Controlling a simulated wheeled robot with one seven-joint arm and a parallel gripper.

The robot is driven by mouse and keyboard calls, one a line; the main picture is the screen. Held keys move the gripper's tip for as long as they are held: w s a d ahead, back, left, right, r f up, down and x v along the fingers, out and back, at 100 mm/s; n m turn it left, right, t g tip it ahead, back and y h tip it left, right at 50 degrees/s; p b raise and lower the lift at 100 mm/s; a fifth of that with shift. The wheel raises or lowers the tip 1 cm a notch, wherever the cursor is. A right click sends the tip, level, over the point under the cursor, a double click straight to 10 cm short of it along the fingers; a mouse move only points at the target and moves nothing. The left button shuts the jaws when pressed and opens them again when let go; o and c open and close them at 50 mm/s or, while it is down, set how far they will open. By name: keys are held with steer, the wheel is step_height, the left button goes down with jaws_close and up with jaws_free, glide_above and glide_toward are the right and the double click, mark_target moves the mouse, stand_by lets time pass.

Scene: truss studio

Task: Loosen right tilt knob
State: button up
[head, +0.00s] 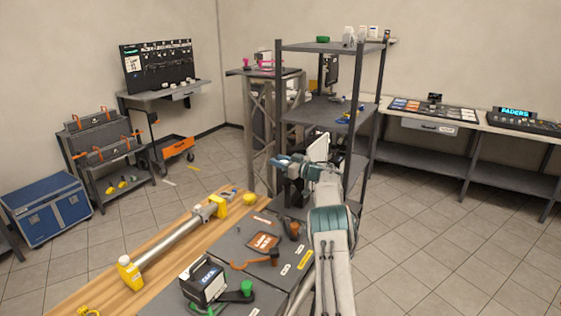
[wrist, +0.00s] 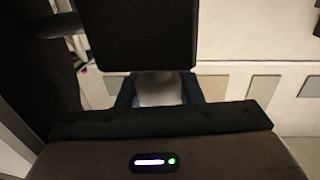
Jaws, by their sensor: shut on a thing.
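In the wrist view my gripper (wrist: 158,100) has its two blue fingers on either side of a pale grey rounded piece (wrist: 159,87), shut on it. This piece sits at the lower edge of a large dark panel (wrist: 138,35) and looks like the tilt knob. The panel hides its upper part, and I cannot tell whether it is turned. In the head view my arm reaches forward to the dark shelf rack. The fingertips and the knob cannot be made out clearly there.
The dark metal rack (head: 369,135) stands close around my arm, with posts and shelves. The tiled floor (head: 430,235) at right is open.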

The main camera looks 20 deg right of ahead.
steer(key=shift+r, duration=0.1)
stand_by(0.3)
steer(key=o, duration=1)
steer(key=shift+c, duration=0.2)
steer(key=b+v, duration=0.5)
steer(key=v, duration=0.8)
steer(key=shift+s+d, duration=0.2)
steer(key=shift+s, duration=0.1)
